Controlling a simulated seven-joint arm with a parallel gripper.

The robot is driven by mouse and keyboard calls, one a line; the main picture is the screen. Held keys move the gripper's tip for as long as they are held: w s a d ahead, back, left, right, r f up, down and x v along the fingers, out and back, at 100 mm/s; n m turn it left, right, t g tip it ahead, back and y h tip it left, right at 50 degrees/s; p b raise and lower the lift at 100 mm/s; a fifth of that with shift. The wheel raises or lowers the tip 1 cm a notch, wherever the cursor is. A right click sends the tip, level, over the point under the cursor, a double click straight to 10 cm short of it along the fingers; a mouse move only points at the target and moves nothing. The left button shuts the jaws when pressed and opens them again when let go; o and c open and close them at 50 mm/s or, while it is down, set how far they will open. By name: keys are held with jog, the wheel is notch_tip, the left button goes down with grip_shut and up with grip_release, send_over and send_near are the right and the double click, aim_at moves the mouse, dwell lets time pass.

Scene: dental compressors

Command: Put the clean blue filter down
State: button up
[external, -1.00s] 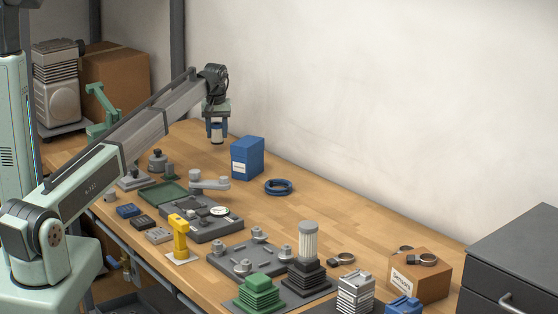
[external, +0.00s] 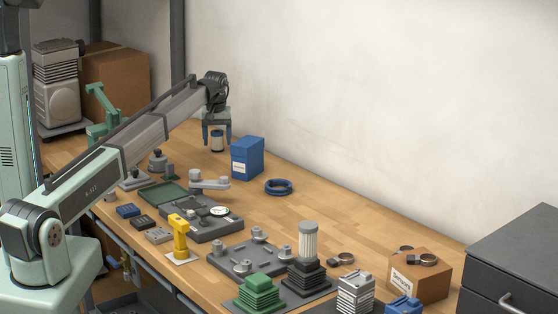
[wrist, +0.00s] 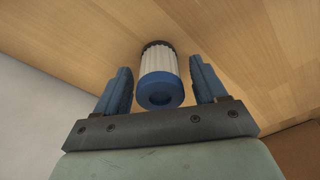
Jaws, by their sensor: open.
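The clean blue filter (wrist: 159,78) has a white pleated body, a blue end cap with a round hole and a dark band at its other end. In the wrist view it sits between the two blue fingers of my gripper (wrist: 162,88), with a gap on each side. In the external view the filter (external: 217,142) stands upright at the table's far left, behind the blue box. My gripper (external: 217,135) is open around it, pointing down. Contact between the filter's base and the table looks likely but is partly unclear.
A green tray (external: 163,192) and grey fixtures (external: 209,181) lie in front. The wall (external: 350,100) is behind. Bare table (external: 330,225) lies to the right.

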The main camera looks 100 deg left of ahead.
aim_at(217, 133)
jog(key=shift+r, duration=0.15)
notch_tip(217, 133, up, 12)
jog(key=d, duration=0.1)
jog(key=shift+d, duration=0.2)
jog(key=shift+w, duration=0.1)
dwell(0.4)
